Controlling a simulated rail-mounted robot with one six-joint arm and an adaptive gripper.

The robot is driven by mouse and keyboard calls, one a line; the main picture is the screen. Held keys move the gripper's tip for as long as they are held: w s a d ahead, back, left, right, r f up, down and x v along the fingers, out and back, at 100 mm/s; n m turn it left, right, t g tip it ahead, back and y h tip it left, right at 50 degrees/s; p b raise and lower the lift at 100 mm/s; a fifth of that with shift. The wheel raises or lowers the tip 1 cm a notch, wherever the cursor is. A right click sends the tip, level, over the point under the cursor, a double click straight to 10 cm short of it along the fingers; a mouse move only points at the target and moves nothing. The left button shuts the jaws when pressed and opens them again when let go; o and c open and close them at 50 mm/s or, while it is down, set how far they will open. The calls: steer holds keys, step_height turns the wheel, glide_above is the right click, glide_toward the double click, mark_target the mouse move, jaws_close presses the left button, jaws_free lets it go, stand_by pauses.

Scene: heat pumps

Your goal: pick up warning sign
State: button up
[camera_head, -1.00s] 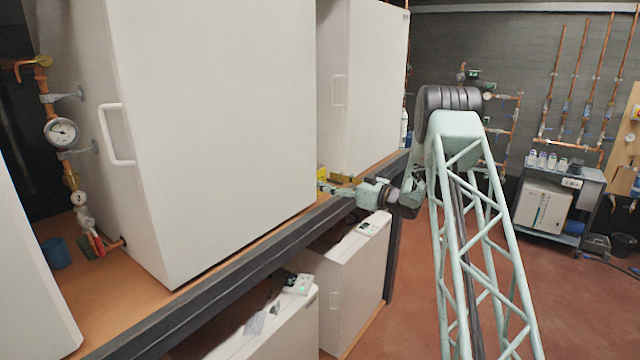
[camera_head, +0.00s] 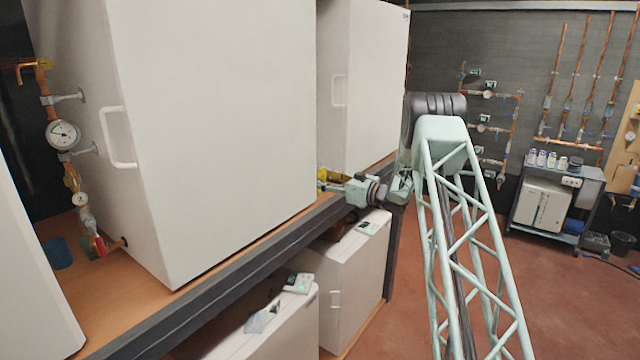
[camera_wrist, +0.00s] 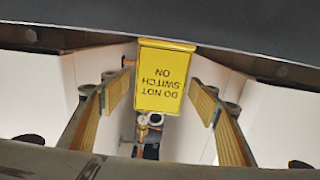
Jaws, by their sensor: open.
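The warning sign (camera_wrist: 165,80) is a yellow plate reading "DO NOT SWITCH ON", upside down in the wrist view. It lies between the two spread, yellow-padded fingers of my gripper (camera_wrist: 160,94), with a visible gap to each finger. In the head view, my gripper (camera_head: 328,184) is small, at the gap between two large white cabinets above the dark shelf beam. A yellow patch there (camera_head: 323,174) may be the sign; this is too small to tell. What holds the sign up is hidden.
White cabinets (camera_head: 215,130) and (camera_head: 362,80) stand on both sides of the gap. The dark shelf beam (camera_head: 230,265) runs below my gripper, with lower white units (camera_head: 345,270) under it. Copper pipework (camera_wrist: 152,125) shows behind the sign. Open red floor (camera_head: 570,290) is at right.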

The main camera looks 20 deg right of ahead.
mark_target(320, 169)
steer(key=shift+c, duration=0.4)
steer(key=c, duration=0.9)
steer(key=shift+r, duration=0.15)
steer(key=shift+r+b, duration=0.6)
steer(key=shift+r, duration=4.3)
